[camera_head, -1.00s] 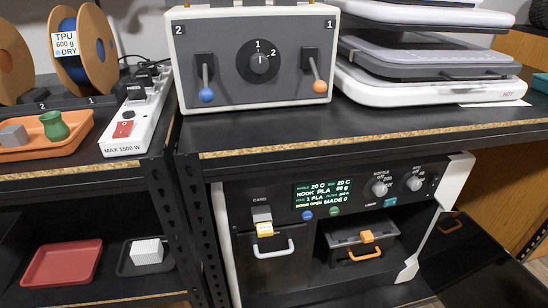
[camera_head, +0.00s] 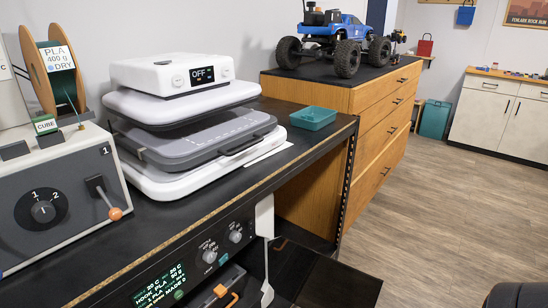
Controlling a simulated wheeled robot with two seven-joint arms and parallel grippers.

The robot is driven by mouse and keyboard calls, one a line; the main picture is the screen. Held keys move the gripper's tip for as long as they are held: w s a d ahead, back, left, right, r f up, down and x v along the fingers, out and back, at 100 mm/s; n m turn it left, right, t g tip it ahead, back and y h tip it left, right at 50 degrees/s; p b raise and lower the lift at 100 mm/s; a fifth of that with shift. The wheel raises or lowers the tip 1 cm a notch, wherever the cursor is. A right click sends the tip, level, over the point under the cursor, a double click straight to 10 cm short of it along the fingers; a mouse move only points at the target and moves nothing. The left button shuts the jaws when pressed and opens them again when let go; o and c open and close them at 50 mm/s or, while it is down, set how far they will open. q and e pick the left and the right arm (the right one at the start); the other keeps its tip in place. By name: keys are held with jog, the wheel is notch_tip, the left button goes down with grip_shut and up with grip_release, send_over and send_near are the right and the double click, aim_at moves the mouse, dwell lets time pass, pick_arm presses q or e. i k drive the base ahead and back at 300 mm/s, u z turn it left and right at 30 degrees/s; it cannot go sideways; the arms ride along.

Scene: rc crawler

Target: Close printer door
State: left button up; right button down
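The printer (camera_head: 207,258) sits on the lower shelf at the bottom of the head view, cut off by the frame edge. Its front panel has knobs and a lit display (camera_head: 158,287); the display's small text is hard to read. The printer door (camera_head: 338,284) is a dark panel standing open, swung out to the right of the printer. Its lower part is outside the frame. An orange handle (camera_head: 221,291) shows inside the printer opening. Neither of my grippers is in view.
A white heated machine (camera_head: 190,110) and a teal tray (camera_head: 313,117) stand on the black bench above. A wooden drawer cabinet (camera_head: 375,125) carries a blue RC truck (camera_head: 335,35). The wooden floor (camera_head: 430,210) to the right is open. A dark rounded shape (camera_head: 518,296) is at the bottom right corner.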

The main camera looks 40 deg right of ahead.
aim_at(306, 277)
jog(key=z, duration=3.1)
jog(key=i, duration=3.35)
jog(key=u, duration=4.45)
jog(key=i, duration=0.5)
jog(key=u, duration=0.85)
